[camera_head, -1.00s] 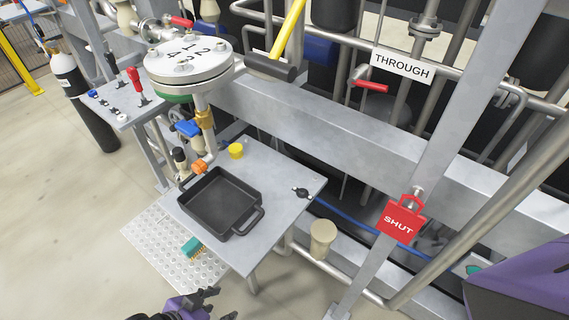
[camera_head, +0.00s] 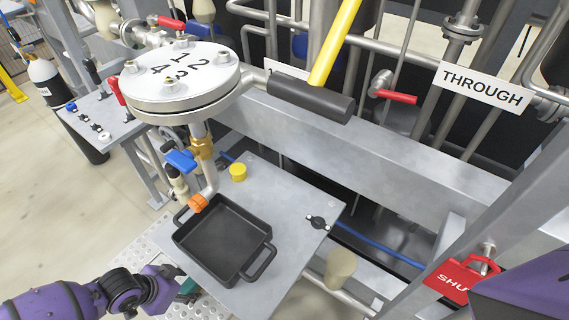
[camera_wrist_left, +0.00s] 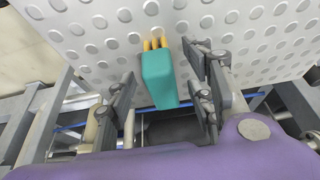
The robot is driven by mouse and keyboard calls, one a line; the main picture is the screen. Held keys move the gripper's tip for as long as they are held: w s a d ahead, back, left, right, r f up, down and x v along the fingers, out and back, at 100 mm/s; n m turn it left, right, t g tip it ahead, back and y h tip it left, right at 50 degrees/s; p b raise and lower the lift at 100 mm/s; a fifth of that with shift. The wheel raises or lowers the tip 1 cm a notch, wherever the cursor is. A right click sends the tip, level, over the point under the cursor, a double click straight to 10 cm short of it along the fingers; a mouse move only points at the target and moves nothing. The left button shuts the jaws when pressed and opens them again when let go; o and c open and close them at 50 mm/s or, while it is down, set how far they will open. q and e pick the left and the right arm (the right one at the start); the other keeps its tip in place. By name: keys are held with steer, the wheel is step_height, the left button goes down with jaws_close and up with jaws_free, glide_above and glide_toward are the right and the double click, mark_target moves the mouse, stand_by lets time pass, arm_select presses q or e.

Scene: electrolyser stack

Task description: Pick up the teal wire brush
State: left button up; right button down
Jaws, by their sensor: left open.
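The teal wire brush (camera_wrist_left: 159,78) with yellow bristles is at the studded metal tread plate (camera_wrist_left: 230,25) in the left wrist view. In the head view only a bit of the brush (camera_head: 188,287) shows, mostly hidden behind my left gripper (camera_head: 172,284). In the left wrist view my left gripper (camera_wrist_left: 160,72) is open, with one finger on each side of the brush and visible gaps. I cannot tell how high the fingers are above the plate. My right gripper is out of view; only a purple part of that arm shows at the right edge.
A black square pan (camera_head: 222,240) with two handles stands on the grey table (camera_head: 290,200) just right of my left gripper. A yellow cap (camera_head: 238,172) and a small black part (camera_head: 318,222) lie there too. A flanged vessel (camera_head: 180,85) and pipes rise behind.

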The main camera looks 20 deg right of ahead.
arm_select(q)
steer(key=shift+d+f, duration=0.15)
steer(key=shift+f, duration=0.4)
steer(key=shift+w+f, duration=0.1)
jaws_close()
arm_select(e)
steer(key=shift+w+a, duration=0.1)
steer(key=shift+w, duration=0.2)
